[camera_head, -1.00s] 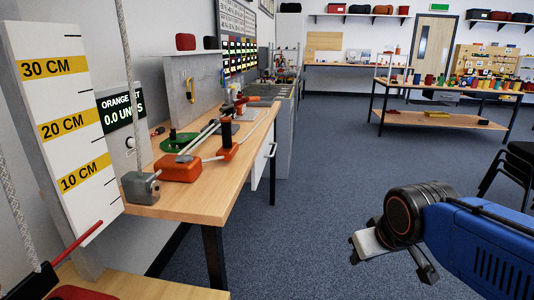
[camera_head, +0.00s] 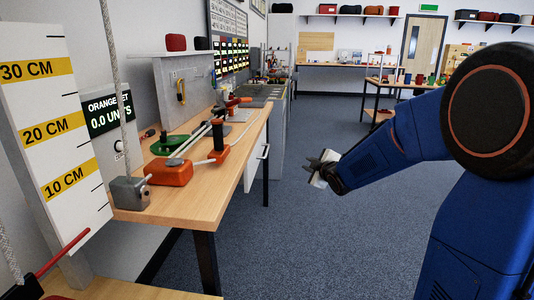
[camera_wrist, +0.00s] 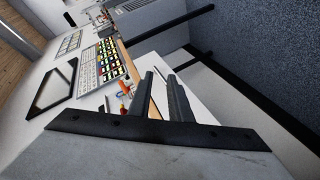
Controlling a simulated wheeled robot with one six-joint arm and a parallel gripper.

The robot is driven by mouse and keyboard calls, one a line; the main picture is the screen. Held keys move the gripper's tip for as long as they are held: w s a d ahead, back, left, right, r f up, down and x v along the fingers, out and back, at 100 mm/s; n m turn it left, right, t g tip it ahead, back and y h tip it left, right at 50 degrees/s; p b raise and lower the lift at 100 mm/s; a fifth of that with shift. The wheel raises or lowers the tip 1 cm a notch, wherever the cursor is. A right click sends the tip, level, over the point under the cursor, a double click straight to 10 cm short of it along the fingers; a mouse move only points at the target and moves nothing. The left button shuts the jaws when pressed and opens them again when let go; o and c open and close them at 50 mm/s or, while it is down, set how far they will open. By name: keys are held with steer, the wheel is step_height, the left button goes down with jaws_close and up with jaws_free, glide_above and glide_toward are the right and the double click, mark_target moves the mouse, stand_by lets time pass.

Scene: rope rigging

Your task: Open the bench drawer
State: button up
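The bench drawer (camera_head: 253,172) has a pale front under the right edge of the wooden bench (camera_head: 222,185). It looks closed, with a thin metal handle (camera_head: 265,151) on its front. My gripper (camera_head: 318,164) is in the air to the right of the handle, with a clear gap between them. It is empty. In the wrist view its two dark fingers (camera_wrist: 161,74) stand a little apart with nothing between them.
Orange and green rigging fixtures (camera_head: 171,172) with rods and a grey block (camera_head: 131,193) stand on the bench top. A white measuring board (camera_head: 55,125) and a hanging rope are at the left. The blue carpet (camera_head: 310,240) beside the bench is clear.

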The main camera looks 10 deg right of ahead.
steer(key=w+a+f+n+t+y, duration=0.1)
steer(key=w+f+n+t+y, duration=0.2)
steer(key=w, duration=0.4)
steer(key=n+y, duration=0.5)
steer(key=n, duration=0.1)
glide_toward(267, 152)
steer(key=x, duration=0.7)
steer(key=d+f+x, duration=0.1)
steer(key=x, duration=0.3)
steer(key=shift+w+a, duration=0.1)
steer(key=shift+w, duration=0.5)
steer(key=shift+c, duration=0.3)
jaws_close()
